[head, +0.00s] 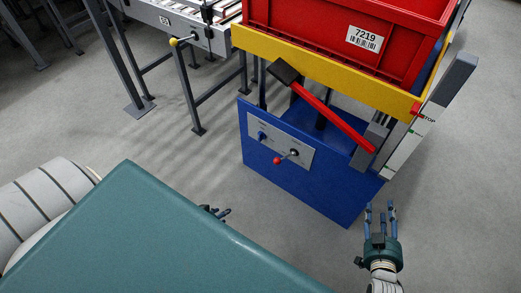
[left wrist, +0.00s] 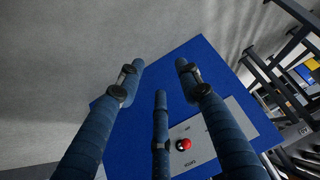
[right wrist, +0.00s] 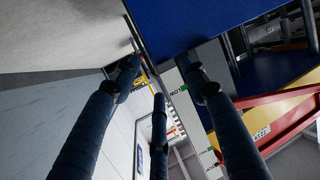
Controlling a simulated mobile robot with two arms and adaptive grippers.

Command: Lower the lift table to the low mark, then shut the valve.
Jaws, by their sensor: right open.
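The lift table has a blue base (head: 310,185) and a raised yellow platform (head: 330,75); the platform's right corner is beside the TOP label on the white scale (head: 408,140). A green LOW mark (right wrist: 183,88) shows in the right wrist view. A small red-knobbed lever (head: 278,160), apparently the valve, sits on the grey front panel (head: 300,157); the knob also shows in the left wrist view (left wrist: 183,144). My left gripper (left wrist: 160,75) is open and empty before the panel, mostly hidden in the head view. My right gripper (head: 381,210) is open and empty, right of the base.
A red crate (head: 325,30) labelled 7219 stands on the platform. A red bar (head: 333,118) with a black end slants across the front above the base. A roller conveyor (head: 180,25) on grey legs stands at the back left. Grey floor (head: 215,165) is clear left of the base.

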